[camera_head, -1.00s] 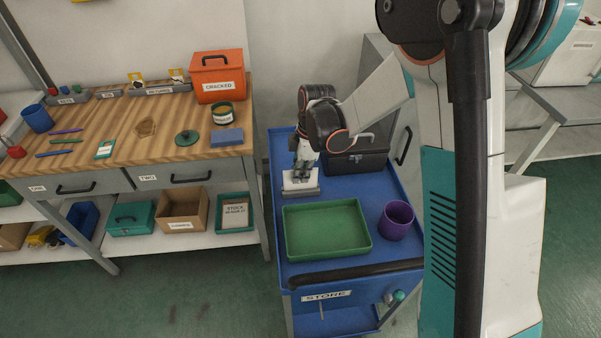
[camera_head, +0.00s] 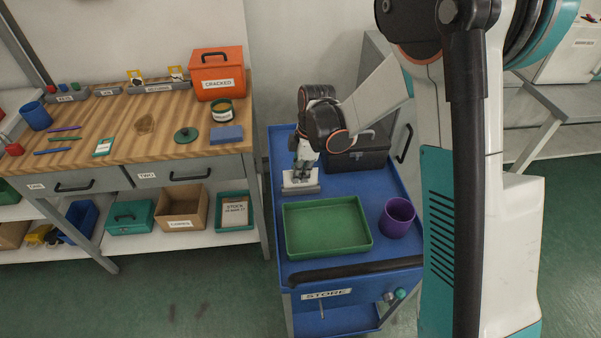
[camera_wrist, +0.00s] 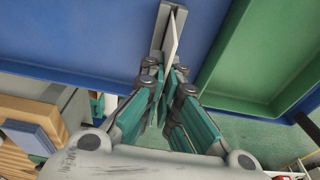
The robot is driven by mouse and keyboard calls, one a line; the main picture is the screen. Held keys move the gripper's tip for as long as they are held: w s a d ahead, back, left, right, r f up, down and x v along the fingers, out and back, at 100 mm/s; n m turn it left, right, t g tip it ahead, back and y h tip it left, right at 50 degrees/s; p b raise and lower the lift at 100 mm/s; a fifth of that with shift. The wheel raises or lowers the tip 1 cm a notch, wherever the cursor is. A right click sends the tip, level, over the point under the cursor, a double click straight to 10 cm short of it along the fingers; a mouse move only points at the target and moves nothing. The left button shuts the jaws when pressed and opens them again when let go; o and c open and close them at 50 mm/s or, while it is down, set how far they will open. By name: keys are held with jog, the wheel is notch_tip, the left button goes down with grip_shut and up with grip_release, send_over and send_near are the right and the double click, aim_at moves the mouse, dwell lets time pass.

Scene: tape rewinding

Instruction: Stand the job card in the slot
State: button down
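The job card (camera_head: 299,175) is a thin white card. It stands roughly upright at a grey slotted holder (camera_head: 301,189) on the blue cart top, left of the black box. In the wrist view the card (camera_wrist: 174,40) runs between my fingers and over the grey holder (camera_wrist: 160,25), slightly angled to it. I cannot tell whether its lower edge is fully down in the slot. My gripper (camera_wrist: 166,73) points down from above the holder, with its fingers closed on the card's two faces. In the head view my gripper (camera_head: 303,168) partly hides the card.
On the blue cart (camera_head: 285,240) are a green tray (camera_head: 327,228), a purple cup (camera_head: 397,217) and a black box (camera_head: 357,160). Left is a wooden bench (camera_head: 75,118) with an orange CRACKED box (camera_head: 217,75), a blue block (camera_head: 226,135) and a white-and-green card (camera_head: 104,146).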

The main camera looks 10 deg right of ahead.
jog(key=c, duration=1.7)
grip_release()
jog(key=o, duration=0.5)
jog(key=shift+c, duration=0.2)
jog(key=shift+r+p, duration=2.4)
jog(key=shift+r, duration=1.6)
jog(key=shift+r, duration=0.1)
